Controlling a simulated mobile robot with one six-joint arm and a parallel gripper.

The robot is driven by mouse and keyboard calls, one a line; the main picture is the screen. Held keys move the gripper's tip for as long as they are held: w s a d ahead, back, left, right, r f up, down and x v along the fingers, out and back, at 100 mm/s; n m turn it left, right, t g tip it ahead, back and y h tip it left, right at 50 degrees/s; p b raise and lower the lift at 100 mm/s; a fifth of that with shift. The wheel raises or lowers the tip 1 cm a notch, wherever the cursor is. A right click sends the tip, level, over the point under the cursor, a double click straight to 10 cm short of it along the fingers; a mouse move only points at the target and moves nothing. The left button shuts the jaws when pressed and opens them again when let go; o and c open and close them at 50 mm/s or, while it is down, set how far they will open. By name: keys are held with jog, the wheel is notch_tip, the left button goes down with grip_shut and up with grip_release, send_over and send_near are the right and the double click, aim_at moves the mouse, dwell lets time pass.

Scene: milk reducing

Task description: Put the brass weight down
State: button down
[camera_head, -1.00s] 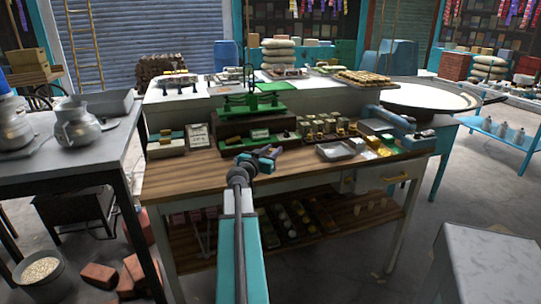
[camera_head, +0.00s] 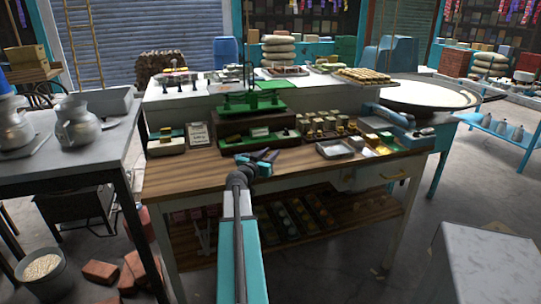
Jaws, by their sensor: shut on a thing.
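My gripper (camera_head: 264,158) is over the front middle of the wooden counter (camera_head: 190,178), just in front of the balance. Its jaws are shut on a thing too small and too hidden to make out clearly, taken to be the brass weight. I cannot tell whether it touches the counter. The green balance (camera_head: 252,103) stands on a dark wooden box behind the gripper. Several small brass-coloured pieces (camera_head: 325,124) stand in rows to the right of the balance.
A grey metal tray (camera_head: 335,149) lies right of the gripper. A blue-grey device (camera_head: 392,118) stands at the counter's right end. Small boxes (camera_head: 166,142) stand at the left. The counter's front left strip is bare. A table with metal pots (camera_head: 72,122) is further left.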

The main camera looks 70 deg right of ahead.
jog(key=shift+f, duration=0.35)
jog(key=shift+f, duration=0.15)
jog(key=c, duration=1.4)
grip_release()
jog(key=shift+a+r, duration=0.1)
jog(key=shift+r, duration=0.1)
jog(key=shift+w+a+r+b, duration=0.15)
jog(key=shift+a+b, duration=0.3)
jog(key=shift+a, duration=1.5)
jog(key=shift+w+a+b, duration=0.25)
jog(key=shift+a+b, duration=0.2)
jog(key=shift+a, duration=1.5)
jog(key=shift+w+a+r+b, duration=0.15)
jog(key=shift+a+b, duration=0.3)
jog(key=shift+a, duration=1.5)
